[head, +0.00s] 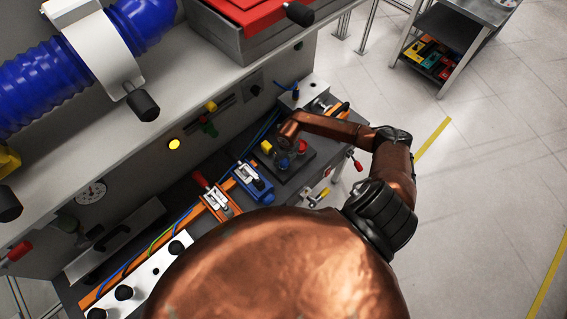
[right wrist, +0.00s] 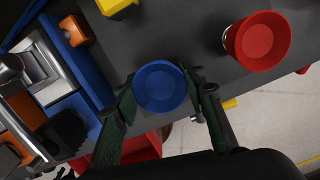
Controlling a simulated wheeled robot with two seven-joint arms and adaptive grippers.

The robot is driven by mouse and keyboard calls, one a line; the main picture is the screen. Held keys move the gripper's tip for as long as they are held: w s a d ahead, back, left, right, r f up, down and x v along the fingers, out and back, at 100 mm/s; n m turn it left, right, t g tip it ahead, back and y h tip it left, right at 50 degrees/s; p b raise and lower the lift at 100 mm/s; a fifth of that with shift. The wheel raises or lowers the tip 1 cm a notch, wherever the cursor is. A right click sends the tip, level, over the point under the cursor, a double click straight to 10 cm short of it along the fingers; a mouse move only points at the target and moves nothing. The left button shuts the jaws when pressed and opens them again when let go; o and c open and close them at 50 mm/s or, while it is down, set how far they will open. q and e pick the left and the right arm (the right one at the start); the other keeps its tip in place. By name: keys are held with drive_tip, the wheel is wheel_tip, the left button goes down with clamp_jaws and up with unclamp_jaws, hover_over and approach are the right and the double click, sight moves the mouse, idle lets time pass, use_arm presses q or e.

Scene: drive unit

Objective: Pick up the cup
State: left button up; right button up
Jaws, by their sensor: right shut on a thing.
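A blue cup (right wrist: 160,87) sits between the fingers of my right gripper (right wrist: 165,92) in the right wrist view, with a finger against each side. The gripper is shut on it. In the head view the right gripper (head: 284,150) is small and partly hidden by its own wrist, with the blue cup (head: 284,163) below it. A red cup (right wrist: 258,41) stands to the right of the gripper, apart from it; it also shows in the head view (head: 302,146). A yellow cup (head: 266,147) is on the other side, cut off in the wrist view (right wrist: 117,6). My left gripper is not visible.
The cups are on a dark plate (head: 291,177) on the bench. A blue clamp fixture (head: 254,183) and an orange one (head: 217,201) stand to its left. The machine wall with knobs rises behind. Floor is open to the right.

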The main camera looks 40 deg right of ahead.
drive_tip(key=c, duration=0.4)
drive_tip(key=shift+r, duration=0.1)
drive_tip(key=shift+r+b, duration=0.35)
drive_tip(key=shift+r, duration=0.1)
wheel_tip(320, 180, up, 2)
drive_tip(key=shift+r+b, duration=0.1)
drive_tip(key=shift+b, duration=0.5)
drive_tip(key=shift+s+a+r+b, duration=0.65)
drive_tip(key=shift+s+a+r, duration=0.8)
drive_tip(key=shift+s+r, duration=0.3)
drive_tip(key=shift+s+a+r+b, duration=0.6)
drive_tip(key=shift+s+a+r, duration=0.9)
drive_tip(key=shift+s, duration=0.4)
drive_tip(key=shift+s+a+r+b, duration=0.65)
drive_tip(key=shift+s+a+r, duration=0.8)
drive_tip(key=shift+s+r, duration=0.3)
drive_tip(key=shift+f, duration=0.1)
